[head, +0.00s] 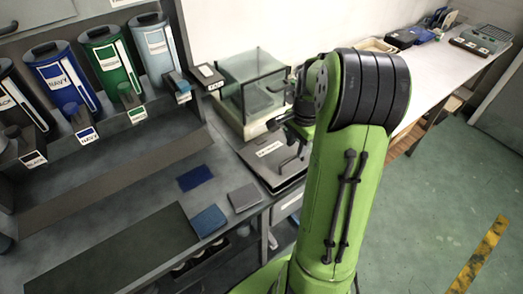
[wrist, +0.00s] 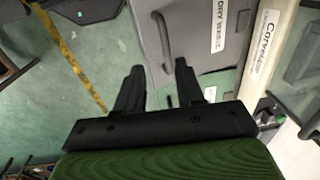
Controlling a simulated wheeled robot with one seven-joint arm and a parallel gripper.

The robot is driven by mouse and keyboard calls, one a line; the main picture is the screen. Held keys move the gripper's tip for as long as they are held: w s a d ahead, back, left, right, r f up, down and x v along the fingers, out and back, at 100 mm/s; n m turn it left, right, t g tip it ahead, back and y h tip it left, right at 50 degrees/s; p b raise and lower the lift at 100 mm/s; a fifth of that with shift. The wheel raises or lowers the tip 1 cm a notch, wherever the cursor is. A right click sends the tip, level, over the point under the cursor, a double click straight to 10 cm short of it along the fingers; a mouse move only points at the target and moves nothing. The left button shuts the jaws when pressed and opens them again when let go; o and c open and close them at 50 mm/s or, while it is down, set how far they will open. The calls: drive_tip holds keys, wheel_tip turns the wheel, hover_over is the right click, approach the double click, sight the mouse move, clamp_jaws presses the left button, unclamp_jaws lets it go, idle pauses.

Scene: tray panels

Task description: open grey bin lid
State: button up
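The grey bin lid (wrist: 192,42) shows at the top middle of the wrist view, flat and grey, with a white "DRY WASTE" label (wrist: 220,25). It looks closed. A dark curved handle (wrist: 163,42) stands along its left side. My gripper (wrist: 159,66) is open and empty. Its two black fingers point towards the lid, and the handle's near end appears in the gap between them. I cannot tell the height left between fingertips and handle.
Green floor with a yellow stripe (wrist: 82,72) lies open to the left. In the head view a glass-sided box (head: 250,92) and a grey bench with coloured dispensers (head: 112,68) stand left of my arm.

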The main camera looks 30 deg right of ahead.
wheel_tip(320, 180, up, 8)
drive_tip(key=p, duration=0.2)
drive_tip(key=s+a+r+n+t, duration=0.1)
drive_tip(key=s+a+r+n, duration=0.1)
drive_tip(key=a+n, duration=0.3)
drive_tip(key=s+a+r+n+t+h+b, duration=0.1)
drive_tip(key=s+a+r+n, duration=0.2)
drive_tip(key=a, duration=0.8)
drive_tip(key=shift+s+n+t, duration=0.3)
drive_tip(key=shift+s+n, duration=0.65)
drive_tip(key=shift+n, duration=0.25)
drive_tip(key=shift+a, duration=0.1)
